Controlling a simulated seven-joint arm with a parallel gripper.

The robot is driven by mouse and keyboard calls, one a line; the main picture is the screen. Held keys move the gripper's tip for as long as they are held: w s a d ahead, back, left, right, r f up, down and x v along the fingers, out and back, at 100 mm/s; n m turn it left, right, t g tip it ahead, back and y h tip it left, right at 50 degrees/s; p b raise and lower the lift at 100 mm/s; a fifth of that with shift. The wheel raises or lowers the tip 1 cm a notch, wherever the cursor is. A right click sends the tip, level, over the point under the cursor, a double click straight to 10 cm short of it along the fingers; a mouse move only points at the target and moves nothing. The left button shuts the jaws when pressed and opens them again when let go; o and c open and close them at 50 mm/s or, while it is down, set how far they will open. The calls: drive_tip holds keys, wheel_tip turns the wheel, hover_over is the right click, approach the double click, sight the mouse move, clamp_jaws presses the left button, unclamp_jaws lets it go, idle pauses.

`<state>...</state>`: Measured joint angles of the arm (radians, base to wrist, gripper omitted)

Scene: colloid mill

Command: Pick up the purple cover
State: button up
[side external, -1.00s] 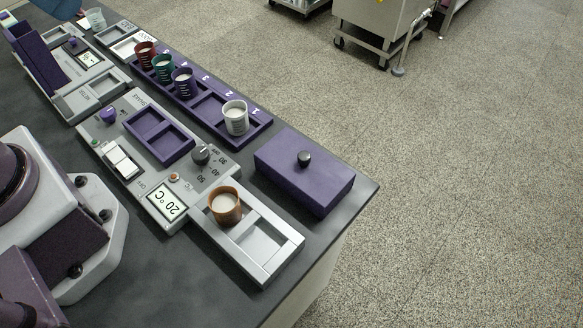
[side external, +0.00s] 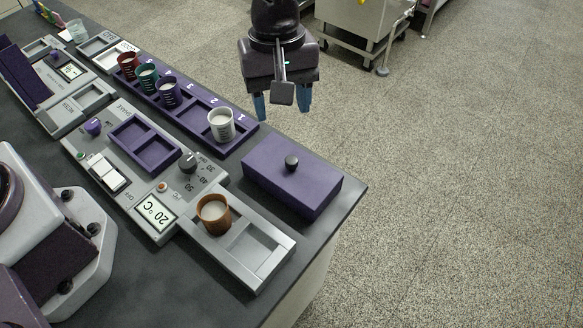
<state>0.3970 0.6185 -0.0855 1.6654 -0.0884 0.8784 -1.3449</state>
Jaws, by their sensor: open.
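The purple cover (side external: 290,181) is a flat rectangular box-like lid with a round black knob (side external: 291,162) on top. It rests on the dark bench at its right corner, close to the edge. My gripper (side external: 282,106) is dark with blue fingertips and points down. It hangs above and behind the cover in the picture, apart from it. The fingers are spread with nothing between them.
A purple numbered rack (side external: 196,113) with several cups lies behind the cover. A white cup (side external: 221,124) stands at its near end. A grey heater unit (side external: 120,186) and a brown cup (side external: 214,213) on a grey tray are to the left. Room above the cover is clear.

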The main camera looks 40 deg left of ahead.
sight(292, 159)
drive_tip(key=f+n, duration=0.1)
drive_tip(key=f, duration=0.3)
drive_tip(key=d+f+n, duration=0.1)
drive_tip(key=f, duration=0.7)
drive_tip(key=shift+w+d+f+n, duration=0.1)
drive_tip(key=shift+d+n, duration=0.2)
drive_tip(key=shift+n, duration=0.1)
clamp_jaws()
